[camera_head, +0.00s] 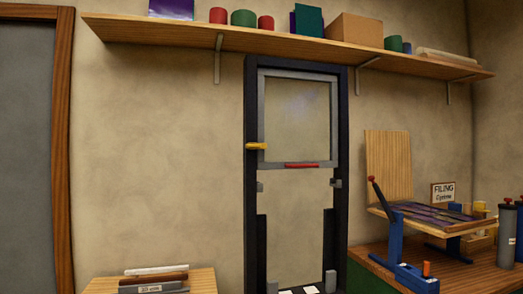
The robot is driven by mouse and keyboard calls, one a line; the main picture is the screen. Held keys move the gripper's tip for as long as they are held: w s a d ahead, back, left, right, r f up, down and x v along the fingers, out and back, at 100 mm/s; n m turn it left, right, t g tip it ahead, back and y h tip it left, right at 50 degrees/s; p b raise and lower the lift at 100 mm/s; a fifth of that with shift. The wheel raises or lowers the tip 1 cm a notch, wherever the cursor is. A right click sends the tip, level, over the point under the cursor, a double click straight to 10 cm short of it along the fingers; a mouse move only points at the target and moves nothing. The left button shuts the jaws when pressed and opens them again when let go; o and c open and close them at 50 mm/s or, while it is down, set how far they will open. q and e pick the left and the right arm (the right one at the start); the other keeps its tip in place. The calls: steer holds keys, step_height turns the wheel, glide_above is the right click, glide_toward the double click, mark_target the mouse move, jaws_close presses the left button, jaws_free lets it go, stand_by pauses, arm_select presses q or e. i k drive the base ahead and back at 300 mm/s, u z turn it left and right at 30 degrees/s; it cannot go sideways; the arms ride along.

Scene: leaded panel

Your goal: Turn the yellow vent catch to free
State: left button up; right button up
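The yellow vent catch (256,146) is a short bar on the left side of the dark upright frame (251,200). It lies about level and reaches from the dark frame to the left edge of the grey-framed vent pane (262,110). A red bar (302,165) runs along the vent pane's bottom edge. The vent pane sits in the upper part of the dark frame and looks flush with it. Neither of my grippers shows in the head view.
A wooden shelf (300,42) with cans, books and a box runs above the frame. A bench (470,270) at right holds a blue stand with a dark-handled lever (382,195) and a grey cylinder (507,235). A low wooden table (205,280) stands at lower left.

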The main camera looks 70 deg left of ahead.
mark_target(257, 146)
steer(key=u, duration=0.55)
steer(key=i, duration=0.8)
steer(key=u, duration=1.2)
steer(key=i, duration=0.2)
